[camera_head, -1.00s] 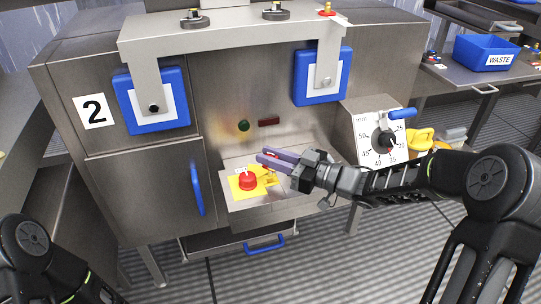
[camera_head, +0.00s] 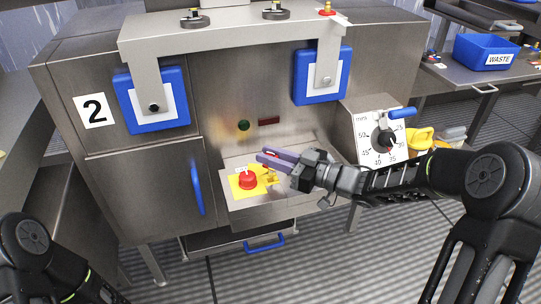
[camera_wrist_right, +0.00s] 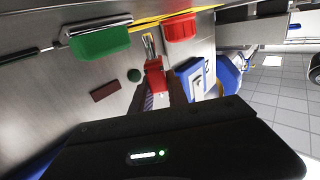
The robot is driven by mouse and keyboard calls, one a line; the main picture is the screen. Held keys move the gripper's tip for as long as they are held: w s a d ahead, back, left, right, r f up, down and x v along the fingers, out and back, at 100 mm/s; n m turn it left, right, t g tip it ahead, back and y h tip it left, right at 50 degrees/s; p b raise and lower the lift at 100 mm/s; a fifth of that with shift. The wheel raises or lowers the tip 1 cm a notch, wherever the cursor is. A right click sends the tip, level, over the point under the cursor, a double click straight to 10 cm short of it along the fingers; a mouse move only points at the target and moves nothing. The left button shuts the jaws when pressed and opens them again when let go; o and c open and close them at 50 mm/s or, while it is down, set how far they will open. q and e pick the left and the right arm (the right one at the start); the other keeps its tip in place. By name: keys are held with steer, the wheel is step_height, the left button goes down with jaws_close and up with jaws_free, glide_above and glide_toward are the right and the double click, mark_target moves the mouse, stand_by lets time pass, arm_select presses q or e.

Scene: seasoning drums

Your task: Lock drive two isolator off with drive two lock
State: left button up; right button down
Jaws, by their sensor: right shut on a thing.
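The drive two isolator, a red knob (camera_head: 248,180) on a yellow plate (camera_head: 236,189), sits on the sloped steel ledge at the front of the machine marked 2. A small yellow piece (camera_head: 270,177) stands at the plate's right side. My right gripper (camera_head: 263,157) is just above and right of the knob, its purple fingers pointing left. In the right wrist view it is shut on a red lock (camera_wrist_right: 155,76), whose metal shackle (camera_wrist_right: 149,46) points away from the gripper. Whether the shackle touches the isolator cannot be told. My left gripper is out of view.
The machine panel behind has a green round light (camera_head: 243,125) and a dark red rectangle (camera_head: 269,121). A dial box (camera_head: 368,140) with a blue handle stands right of the ledge, near my right forearm. A blue waste bin (camera_head: 484,54) is at the far right.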

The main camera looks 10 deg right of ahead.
stand_by(0.3)
steer(key=shift+f+b, duration=1)
steer(key=shift+f, duration=0.8)
steer(key=c, duration=1.2)
jaws_free()
steer(key=shift+a, duration=0.1)
steer(key=shift+s+d, duration=0.2)
steer(key=p+v, duration=0.1)
steer(key=v, duration=0.5)
steer(key=shift+s+d, duration=0.1)
steer(key=shift+d, duration=0.25)
steer(key=shift+s+d+p, duration=0.3)
steer(key=shift+d, duration=0.05)
